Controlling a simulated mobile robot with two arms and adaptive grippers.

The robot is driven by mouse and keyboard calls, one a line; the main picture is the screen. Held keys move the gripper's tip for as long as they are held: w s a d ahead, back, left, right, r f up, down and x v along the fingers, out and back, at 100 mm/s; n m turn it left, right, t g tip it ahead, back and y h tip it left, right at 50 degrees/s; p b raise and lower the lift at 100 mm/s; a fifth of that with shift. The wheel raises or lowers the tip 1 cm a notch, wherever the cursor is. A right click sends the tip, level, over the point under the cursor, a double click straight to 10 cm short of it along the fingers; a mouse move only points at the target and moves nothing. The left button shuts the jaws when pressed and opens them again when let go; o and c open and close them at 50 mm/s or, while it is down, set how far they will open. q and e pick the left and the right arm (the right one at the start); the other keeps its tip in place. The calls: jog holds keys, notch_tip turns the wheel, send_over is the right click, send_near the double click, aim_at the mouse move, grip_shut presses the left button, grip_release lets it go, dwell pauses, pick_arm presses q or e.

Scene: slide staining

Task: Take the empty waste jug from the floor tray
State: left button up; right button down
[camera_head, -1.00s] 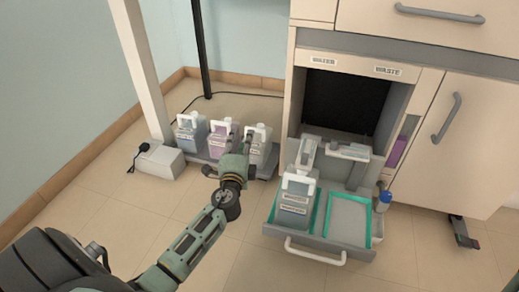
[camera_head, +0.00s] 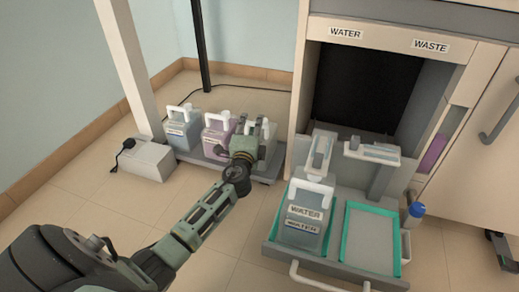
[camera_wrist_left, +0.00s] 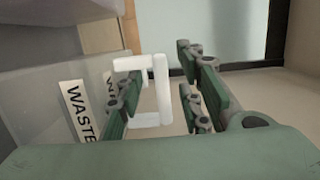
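The waste jug (camera_head: 268,143) is a pale, see-through jug at the right end of the row on the floor tray (camera_head: 262,178). My left gripper (camera_head: 247,142) is in front of it and hides part of it in the head view. In the left wrist view my left gripper (camera_wrist_left: 157,95) is open, with the white handle (camera_wrist_left: 161,88) showing between its two fingers. The fingers do not look closed on it. The jug's body, with a WASTE label (camera_wrist_left: 78,112), is on the left there. My right gripper is not in view.
A blue-grey jug (camera_head: 180,134) and a purple jug (camera_head: 216,140) stand left on the same tray. A grey box (camera_head: 145,160) is beside it. The open cabinet drawer (camera_head: 282,262) on the right holds a WATER jug (camera_head: 303,222) and an empty teal-edged bay (camera_head: 369,238).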

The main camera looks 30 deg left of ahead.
pick_arm(q)
jog(key=shift+w+a+r, duration=0.1)
jog(key=shift+w+a, duration=0.2)
jog(key=shift+w, duration=0.3)
jog(key=shift+c, duration=0.6)
grip_shut()
